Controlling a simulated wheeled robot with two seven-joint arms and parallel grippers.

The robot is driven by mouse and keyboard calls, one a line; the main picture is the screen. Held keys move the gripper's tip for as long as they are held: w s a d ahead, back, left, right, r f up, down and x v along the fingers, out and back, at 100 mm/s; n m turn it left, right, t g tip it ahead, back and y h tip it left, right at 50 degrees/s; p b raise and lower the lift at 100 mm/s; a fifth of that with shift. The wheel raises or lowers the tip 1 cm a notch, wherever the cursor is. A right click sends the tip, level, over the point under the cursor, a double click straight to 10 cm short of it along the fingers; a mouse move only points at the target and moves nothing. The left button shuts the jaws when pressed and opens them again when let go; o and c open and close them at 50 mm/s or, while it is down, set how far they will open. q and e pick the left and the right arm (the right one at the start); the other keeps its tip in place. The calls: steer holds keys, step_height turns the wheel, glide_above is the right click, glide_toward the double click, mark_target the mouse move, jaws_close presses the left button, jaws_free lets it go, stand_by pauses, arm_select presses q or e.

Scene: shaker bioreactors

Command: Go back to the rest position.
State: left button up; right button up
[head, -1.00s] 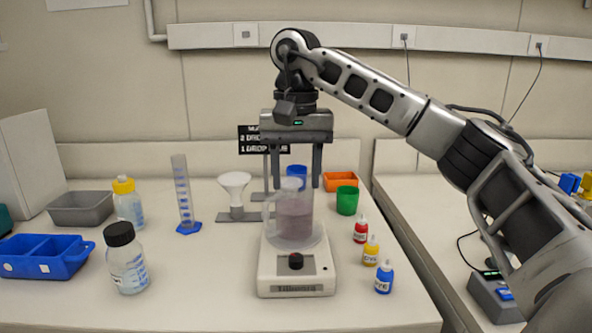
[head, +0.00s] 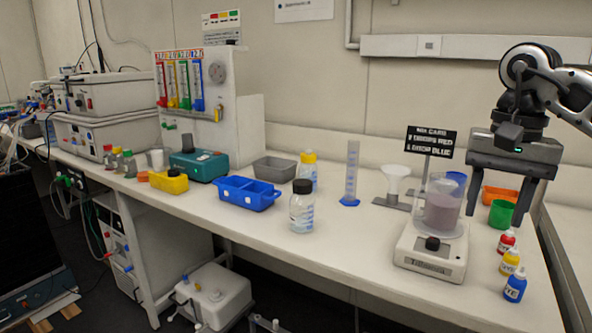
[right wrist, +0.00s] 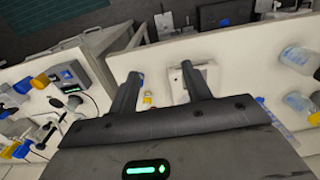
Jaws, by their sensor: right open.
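My right gripper (head: 495,218) is open and empty, pointing down at the right of the head view. It is right of a clear beaker (head: 441,208) of murky pinkish liquid, in front of the orange tray and green cup in this view. The beaker stands on a white stirrer (head: 430,254) with a black knob. In the right wrist view the two open fingers (right wrist: 160,72) show with nothing held between them. My left gripper is not in view.
Red (head: 507,241), yellow (head: 510,261) and blue (head: 515,284) dye bottles stand right of the stirrer. A green cup (head: 501,214), sign (head: 431,142), funnel (head: 396,180) and cylinder (head: 351,175) are nearby. A blue tray (head: 247,193) and a capped bottle (head: 302,208) stand left.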

steer(key=s+a+f+m+g+y, duration=0.1)
steer(key=a+f+y, duration=0.4)
steer(key=a, duration=0.5)
steer(key=a+f+m+g+y, duration=0.1)
steer(key=a+f+y, duration=0.2)
steer(key=a+f, duration=0.5)
steer(key=s+a+r+m+t+y, duration=0.15)
steer(key=s+a+m+y, duration=0.35)
steer(key=a+m+y, duration=0.8)
steer(key=w+d+f+m+t+h, duration=0.1)
steer(key=d+f+m+t+h, duration=0.3)
steer(key=m+t, duration=0.8)
steer(key=w+d+f+m+t+h, duration=0.1)
steer(key=d+f+m+t+h, duration=0.3)
steer(key=m, duration=1.5)
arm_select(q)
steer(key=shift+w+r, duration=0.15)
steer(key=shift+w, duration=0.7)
arm_select(e)
steer(key=s+d+f+m+g+h, duration=0.2)
steer(key=s+d+f+m+h, duration=0.2)
steer(key=s+f+m, duration=0.3)
steer(key=s+d+f+m+g+h, duration=0.3)
steer(key=s+f+m+h, duration=0.3)
steer(key=f+m, duration=0.4)
step_height(320, 180, down, 4)
steer(key=shift+s+d+r, duration=0.2)
steer(key=shift+s+d, duration=0.25)
steer(key=shift+s, duration=0.1)
